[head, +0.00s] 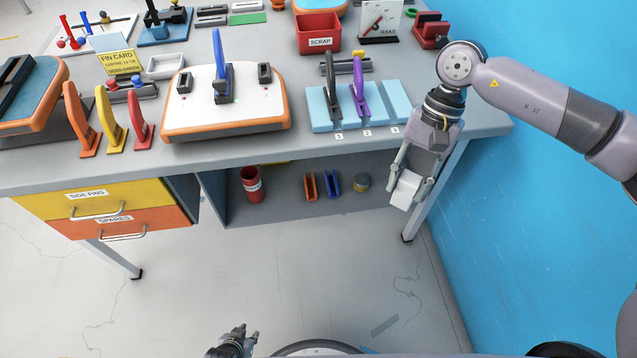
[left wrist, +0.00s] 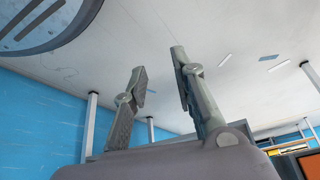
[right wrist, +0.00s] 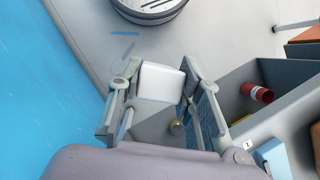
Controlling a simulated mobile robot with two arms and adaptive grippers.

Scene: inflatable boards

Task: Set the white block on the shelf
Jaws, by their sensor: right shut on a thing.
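The white block (head: 405,190) is held between the fingers of my right gripper (head: 407,185), in front of the table's right end and just right of the open shelf. It also shows in the right wrist view (right wrist: 160,83) between the two fingers. The shelf (head: 290,208) is the grey open bay under the tabletop. Its right part is partly hidden by my right gripper. My left gripper (head: 243,338) is low at the bottom of the head view, away from the table. In the left wrist view its fingers (left wrist: 160,85) are apart with nothing between them.
On the shelf stand a red can (head: 252,184), orange and blue pieces (head: 332,184) and a small round tin (head: 362,182). The table's right leg (head: 425,195) is close to my right gripper. A blue wall (head: 540,180) is on the right. The drawers (head: 130,228) are left of the shelf.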

